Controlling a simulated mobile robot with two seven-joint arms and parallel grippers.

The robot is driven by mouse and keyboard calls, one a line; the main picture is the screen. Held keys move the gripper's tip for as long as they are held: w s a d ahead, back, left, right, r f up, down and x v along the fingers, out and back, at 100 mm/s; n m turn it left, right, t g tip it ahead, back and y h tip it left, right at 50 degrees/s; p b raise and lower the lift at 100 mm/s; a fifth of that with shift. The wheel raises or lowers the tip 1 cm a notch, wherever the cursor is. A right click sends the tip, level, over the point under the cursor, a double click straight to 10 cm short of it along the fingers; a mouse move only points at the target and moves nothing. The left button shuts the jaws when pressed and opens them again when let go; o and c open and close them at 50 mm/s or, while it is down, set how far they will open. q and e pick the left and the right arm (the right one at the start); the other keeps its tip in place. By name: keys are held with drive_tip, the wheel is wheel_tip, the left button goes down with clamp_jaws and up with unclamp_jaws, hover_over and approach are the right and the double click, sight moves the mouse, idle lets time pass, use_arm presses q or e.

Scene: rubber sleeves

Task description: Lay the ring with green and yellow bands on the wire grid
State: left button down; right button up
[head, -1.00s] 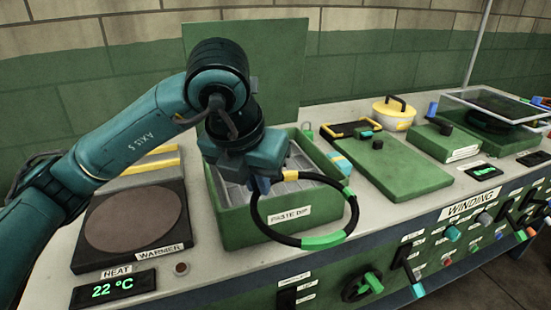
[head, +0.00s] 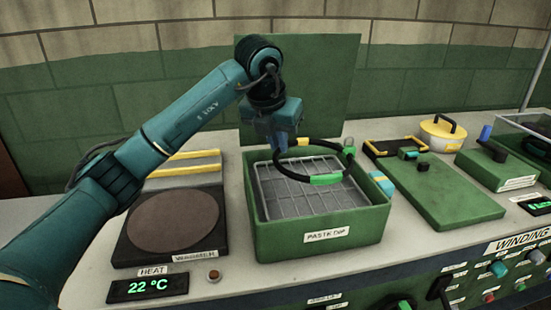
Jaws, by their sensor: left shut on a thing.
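The black ring with green and yellow bands (head: 298,178) is held flat-looking above the green box labelled "PASTE DIP" (head: 330,242). My left gripper (head: 280,148) is shut on the ring at its left side, over the back part of the box. Two green bands and a yellow band show on the ring. The wire grid (head: 290,204) lies inside the box, below the ring, and its front part is bare. I cannot tell whether the ring touches the grid. My right gripper is not in view.
A warmer with a round plate (head: 173,220) stands left of the box, with a "22 °C" display (head: 148,287) in front. A green panel (head: 315,80) stands behind.

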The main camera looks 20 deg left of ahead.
sight(275, 175)
use_arm(q)
drive_tip(key=shift+w+a+f, duration=0.35)
drive_tip(key=shift+w+f, duration=0.15)
drive_tip(key=shift+w, duration=0.05)
drive_tip(key=shift+w+a+f, duration=0.35)
drive_tip(key=shift+w+f, duration=0.15)
drive_tip(key=shift+w, duration=0.05)
wheel_tip(275, 175, down, 4)
drive_tip(key=shift+f, duration=0.1)
drive_tip(key=shift+w+a+f+p, duration=0.1)
drive_tip(key=shift+w+f+p, duration=0.05)
drive_tip(key=shift+f+p, duration=0.25)
drive_tip(key=c, duration=1.5)
unclamp_jaws()
drive_tip(key=shift+r, duration=0.1)
